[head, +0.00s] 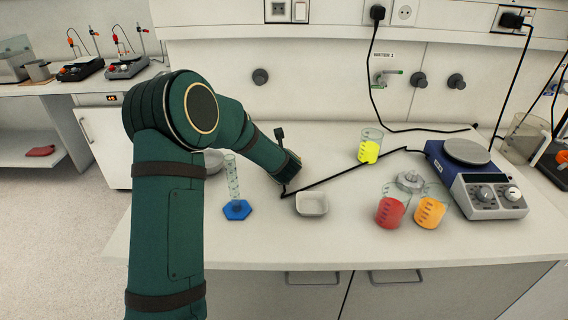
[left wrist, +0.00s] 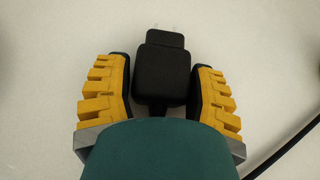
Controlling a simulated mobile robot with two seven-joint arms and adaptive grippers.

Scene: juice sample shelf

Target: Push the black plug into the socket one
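The black plug (left wrist: 162,72) lies between the two yellow-backed fingers of my left gripper (left wrist: 161,85) in the left wrist view. Its prongs point away from the wrist. The black finger pads stand close on both sides, with a thin gap seeming to show on the left; the gripper looks open around it. In the head view my left gripper (head: 291,168) is low over the bench and hides the plug. A black cable (head: 345,172) runs from there to the right. A wall socket (head: 278,7) sits at the top edge; no number is readable. My right gripper is not in view.
A white dish (head: 312,204), a cylinder on a blue base (head: 237,210), a yellow beaker (head: 369,147), red (head: 391,211) and orange (head: 430,212) beakers and a blue stirrer (head: 475,180) stand around. Other plugs hang in sockets (head: 377,13) above. The bench's back left is fairly clear.

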